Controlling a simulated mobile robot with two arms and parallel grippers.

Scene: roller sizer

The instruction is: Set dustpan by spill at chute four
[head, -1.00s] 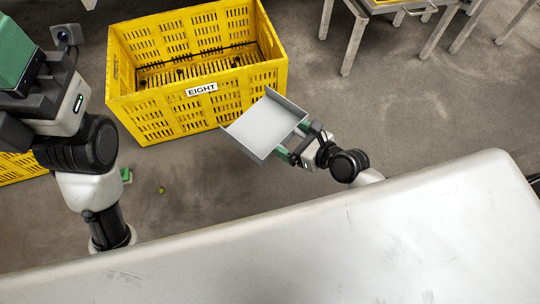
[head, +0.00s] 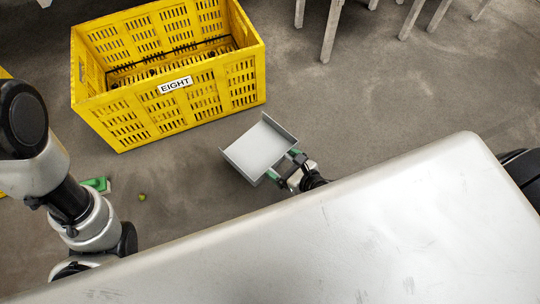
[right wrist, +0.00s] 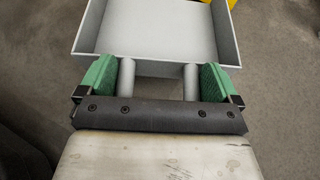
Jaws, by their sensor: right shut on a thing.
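The dustpan (head: 257,148) is a light grey tray with raised walls, held out over the floor in front of the yellow crate. It also shows in the right wrist view (right wrist: 160,30). My right gripper (head: 285,165) is shut on its handle. In the right wrist view the green fingers of the gripper (right wrist: 158,80) press on two grey bars behind the pan.
Metal legs (head: 332,30) stand at the top. Bare concrete floor (head: 390,100) lies to the right.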

